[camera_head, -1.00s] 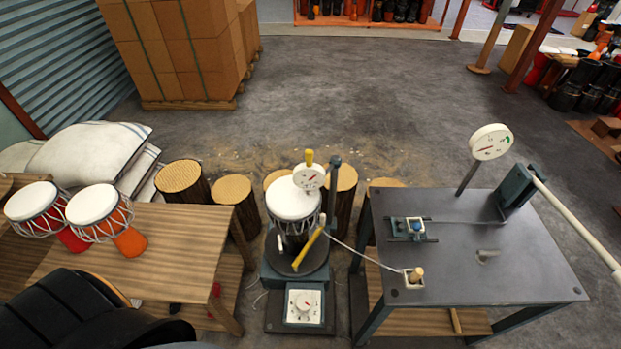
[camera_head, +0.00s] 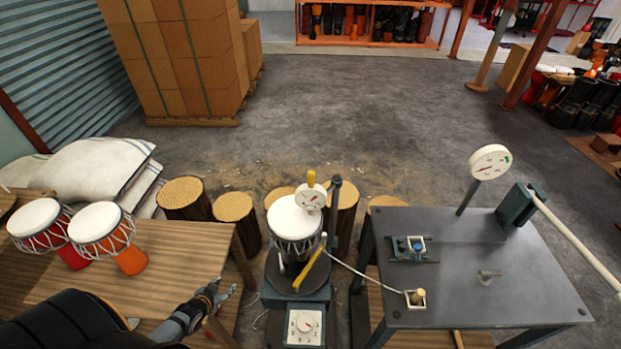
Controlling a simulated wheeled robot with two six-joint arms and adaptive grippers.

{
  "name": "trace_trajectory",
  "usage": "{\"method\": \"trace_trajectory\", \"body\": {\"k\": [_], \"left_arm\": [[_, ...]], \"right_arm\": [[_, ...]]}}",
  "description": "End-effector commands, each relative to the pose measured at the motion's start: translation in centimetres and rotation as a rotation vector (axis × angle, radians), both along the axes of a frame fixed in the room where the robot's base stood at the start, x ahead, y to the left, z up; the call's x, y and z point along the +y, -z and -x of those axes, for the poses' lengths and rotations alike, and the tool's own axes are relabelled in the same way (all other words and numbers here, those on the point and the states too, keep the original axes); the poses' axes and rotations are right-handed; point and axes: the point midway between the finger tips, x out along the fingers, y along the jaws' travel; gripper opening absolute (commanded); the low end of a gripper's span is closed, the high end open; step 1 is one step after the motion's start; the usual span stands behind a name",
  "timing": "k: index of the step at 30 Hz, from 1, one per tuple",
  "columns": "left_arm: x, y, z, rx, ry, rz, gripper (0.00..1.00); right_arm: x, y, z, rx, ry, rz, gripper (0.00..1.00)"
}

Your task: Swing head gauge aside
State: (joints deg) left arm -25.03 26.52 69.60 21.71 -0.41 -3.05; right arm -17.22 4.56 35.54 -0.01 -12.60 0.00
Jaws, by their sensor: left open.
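The head gauge (camera_head: 311,197) is a small white round dial with a red needle and a yellow grip (camera_head: 311,178) on top. It sits over the right part of the white head of a goblet drum (camera_head: 290,219), beside a dark upright post (camera_head: 335,202). The drum stands upright on a dark round stand (camera_head: 297,273); a yellow lever (camera_head: 311,262) slants in front of it. My left gripper (camera_head: 224,290) is open and empty, low at the wooden table's right edge, left of the stand and well short of the gauge. My right gripper is not in view.
A dark metal table (camera_head: 480,260) at right carries a large dial (camera_head: 490,162), a clamp and a wooden-knobbed block. A cord runs to the stand. Stumps (camera_head: 234,207) stand behind.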

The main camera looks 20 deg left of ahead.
Motion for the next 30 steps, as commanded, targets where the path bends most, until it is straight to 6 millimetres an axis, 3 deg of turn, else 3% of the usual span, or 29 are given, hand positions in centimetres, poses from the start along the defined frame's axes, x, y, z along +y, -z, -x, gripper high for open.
{"method": "trace_trajectory", "body": {"k": [1,2,3,6,9,12,16,22,30], "left_arm": [[0.4,-6.0,-4.0,-0.127,0.057,-0.005,0.42],[0.0,-9.5,-6.1,-0.2,0.092,0.001,0.42],[-1.2,-14.1,-8.6,-0.295,0.143,0.019,0.42],[-6.0,-24.5,-12.4,-0.489,0.278,0.092,0.42],[-11.2,-31.9,-13.5,-0.61,0.388,0.181,0.42],[-15.6,-37.0,-13.2,-0.685,0.469,0.265,0.42],[-18.3,-39.9,-12.6,-0.722,0.516,0.327,0.42],[-18.8,-40.0,-12.9,-0.731,0.519,0.335,0.42],[-20.6,-39.2,-17.1,-0.739,0.517,0.336,0.42]], "right_arm": [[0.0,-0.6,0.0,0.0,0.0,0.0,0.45],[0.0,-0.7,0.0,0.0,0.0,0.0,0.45],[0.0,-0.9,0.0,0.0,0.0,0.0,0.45],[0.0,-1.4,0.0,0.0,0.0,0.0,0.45],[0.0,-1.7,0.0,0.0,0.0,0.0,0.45],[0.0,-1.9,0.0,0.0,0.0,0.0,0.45],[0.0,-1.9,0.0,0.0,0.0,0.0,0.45],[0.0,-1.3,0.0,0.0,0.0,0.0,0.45],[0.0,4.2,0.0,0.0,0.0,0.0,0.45]]}}
